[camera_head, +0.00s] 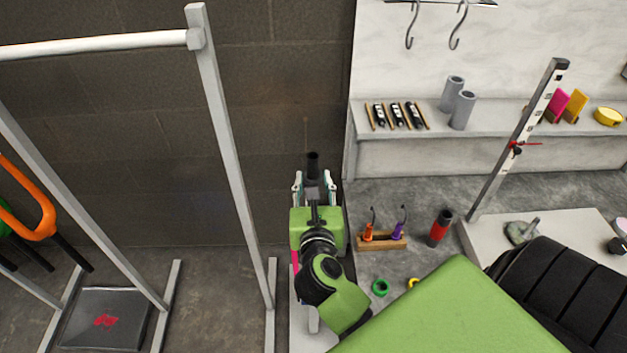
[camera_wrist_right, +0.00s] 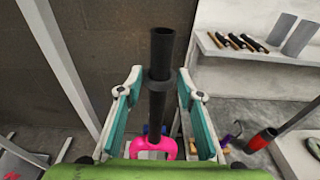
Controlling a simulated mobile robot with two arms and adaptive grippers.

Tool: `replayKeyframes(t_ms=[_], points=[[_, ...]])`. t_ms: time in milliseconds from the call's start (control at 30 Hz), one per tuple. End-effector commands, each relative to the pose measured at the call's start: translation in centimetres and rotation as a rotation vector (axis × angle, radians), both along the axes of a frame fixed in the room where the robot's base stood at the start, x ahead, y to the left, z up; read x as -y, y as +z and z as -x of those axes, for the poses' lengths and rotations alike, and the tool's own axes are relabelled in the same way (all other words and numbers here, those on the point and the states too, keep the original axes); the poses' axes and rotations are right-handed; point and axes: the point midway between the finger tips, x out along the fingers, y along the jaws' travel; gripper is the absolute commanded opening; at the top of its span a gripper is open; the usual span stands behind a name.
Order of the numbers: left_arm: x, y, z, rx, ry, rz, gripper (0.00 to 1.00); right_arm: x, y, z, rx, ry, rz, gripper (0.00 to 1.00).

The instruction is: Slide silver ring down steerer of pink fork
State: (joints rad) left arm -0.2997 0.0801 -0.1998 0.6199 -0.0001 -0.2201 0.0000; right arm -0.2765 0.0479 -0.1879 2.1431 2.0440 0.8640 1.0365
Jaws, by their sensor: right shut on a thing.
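The pink fork shows in the wrist view with its pink crown (camera_wrist_right: 153,148) low between my fingers and its dark steerer (camera_wrist_right: 161,48) rising upright. A grey ring (camera_wrist_right: 160,75), dark in this light, is around the steerer partway down, with bare tube above and below it. In the head view my right gripper (camera_head: 313,185) is around the steerer (camera_head: 313,162), and a little pink (camera_head: 295,260) shows left of my arm. My left gripper is not in view.
A grey stand post (camera_head: 225,140) rises left of the fork. To the right are a wooden block (camera_head: 383,241) with orange and purple tools, a red-black bottle (camera_head: 439,228) and a green ring (camera_head: 380,287). A shelf (camera_head: 480,128) runs along the back wall.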

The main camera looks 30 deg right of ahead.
Motion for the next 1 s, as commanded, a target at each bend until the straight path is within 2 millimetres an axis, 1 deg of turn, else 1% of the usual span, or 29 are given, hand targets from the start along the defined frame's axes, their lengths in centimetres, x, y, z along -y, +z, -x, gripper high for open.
replayKeyframes(t_ms=[33, 700, 1000], points=[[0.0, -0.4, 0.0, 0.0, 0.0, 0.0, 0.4, 0.0, -0.5, 0.0, 0.0, 0.0, 0.0, 0.17], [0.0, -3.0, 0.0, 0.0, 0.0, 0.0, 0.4, 0.0, -3.8, 0.0, -0.001, 0.0, 0.001, 0.17], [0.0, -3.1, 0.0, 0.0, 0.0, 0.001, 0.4, 0.0, -4.0, 0.0, -0.001, 0.0, 0.001, 0.17]])
